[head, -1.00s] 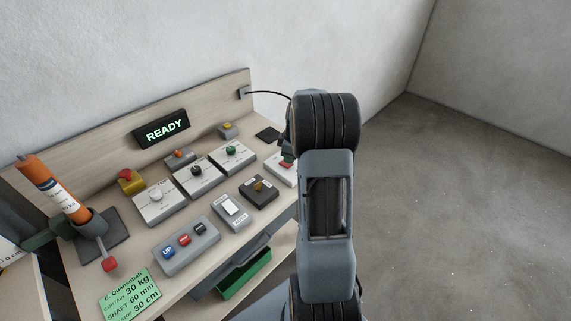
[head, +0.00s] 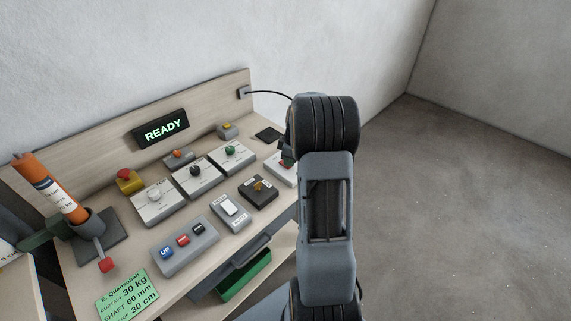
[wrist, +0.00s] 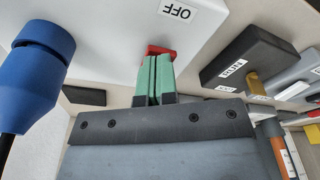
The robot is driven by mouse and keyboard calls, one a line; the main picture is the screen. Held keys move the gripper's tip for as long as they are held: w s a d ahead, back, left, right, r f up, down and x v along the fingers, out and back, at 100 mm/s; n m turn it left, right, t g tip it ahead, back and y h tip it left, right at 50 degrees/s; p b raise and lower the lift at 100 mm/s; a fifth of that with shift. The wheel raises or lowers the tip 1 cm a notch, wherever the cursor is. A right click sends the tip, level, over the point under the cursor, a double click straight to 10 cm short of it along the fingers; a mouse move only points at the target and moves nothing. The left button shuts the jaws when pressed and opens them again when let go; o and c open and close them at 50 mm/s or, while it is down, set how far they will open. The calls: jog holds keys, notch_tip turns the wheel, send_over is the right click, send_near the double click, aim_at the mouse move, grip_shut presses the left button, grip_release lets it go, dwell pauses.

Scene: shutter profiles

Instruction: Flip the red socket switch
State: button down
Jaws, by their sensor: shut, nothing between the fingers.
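The red socket switch (wrist: 160,50) sits on a white socket box (wrist: 110,22) in the wrist view, beside an OFF label (wrist: 178,11). A blue plug (wrist: 42,55) is in the same box, to the left. My gripper (wrist: 153,78) is shut and empty. Its green fingertips are right at the red switch and partly cover it; I cannot tell whether they touch it. In the head view the white socket box (head: 277,168) shows at the right end of the bench, and my arm hides most of it and the switch.
A black box with a brass knob and RUN label (wrist: 248,57) stands close right of the fingers. In the head view, several control boxes, a blue-red-black button box (head: 186,247) and a READY display (head: 161,129) fill the bench. A cable (head: 268,92) runs behind my arm.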

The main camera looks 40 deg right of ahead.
jog(key=shift+r+p, duration=2.15)
jog(key=shift+r, duration=1.3)
